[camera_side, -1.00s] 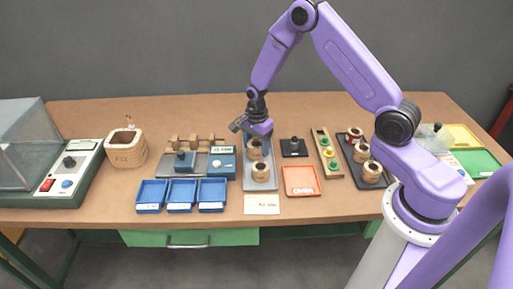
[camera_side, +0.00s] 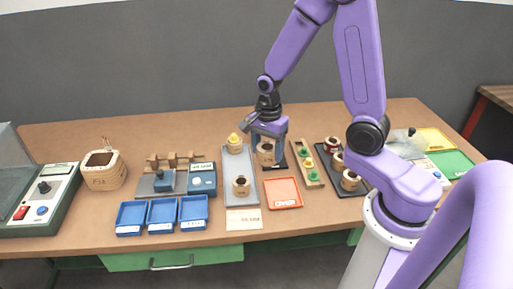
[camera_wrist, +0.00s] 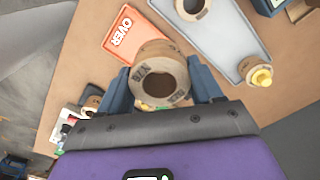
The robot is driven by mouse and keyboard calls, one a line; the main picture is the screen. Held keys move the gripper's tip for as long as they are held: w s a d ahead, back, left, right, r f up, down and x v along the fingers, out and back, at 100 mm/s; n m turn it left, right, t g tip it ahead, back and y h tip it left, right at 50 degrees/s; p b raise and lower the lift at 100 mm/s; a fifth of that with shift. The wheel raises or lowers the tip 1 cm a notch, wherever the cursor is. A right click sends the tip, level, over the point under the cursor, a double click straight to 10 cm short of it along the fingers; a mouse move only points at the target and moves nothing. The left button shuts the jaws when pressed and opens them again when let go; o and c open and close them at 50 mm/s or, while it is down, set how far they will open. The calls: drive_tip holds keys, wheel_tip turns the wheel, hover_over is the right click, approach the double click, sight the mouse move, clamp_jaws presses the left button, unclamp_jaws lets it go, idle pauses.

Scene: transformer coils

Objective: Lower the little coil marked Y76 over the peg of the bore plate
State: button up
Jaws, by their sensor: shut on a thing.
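My gripper (camera_side: 268,140) is shut on a small tan coil (camera_side: 265,157), which also shows between the two blue-grey fingers in the wrist view (camera_wrist: 164,49). The coil is upright with its hole facing up. Its marking is rotated in the wrist view and looks like Y76, but is hard to read. The black bore plate (camera_side: 281,163) shows only in part behind the coil and fingers in the side view. Its peg is hidden, so I cannot tell whether the coil is over it or in contact.
The grey tray (camera_side: 229,169) on the left holds another coil (camera_side: 241,186) and a yellow-topped piece (camera_side: 234,142). An orange tray (camera_side: 283,193) lies in front. A wooden rack (camera_side: 306,165) with green and yellow pieces and a dark tray (camera_side: 326,163) with several coils stand on the right.

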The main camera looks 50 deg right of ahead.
drive_tip(key=w+d+f+m, duration=0.1)
drive_tip(key=w+d+m, duration=0.1)
drive_tip(key=d, duration=0.2)
drive_tip(key=w+d+f+m, duration=0.1)
drive_tip(key=w+d+m, duration=0.1)
drive_tip(key=d, duration=0.2)
drive_tip(key=w+d+f+m, duration=0.1)
drive_tip(key=w+d+m, duration=0.1)
drive_tip(key=d, duration=0.3)
drive_tip(key=shift+f, duration=2.3)
drive_tip(key=shift+f, duration=0.1)
drive_tip(key=shift+f, duration=1.5)
drive_tip(key=shift+f, duration=0.35)
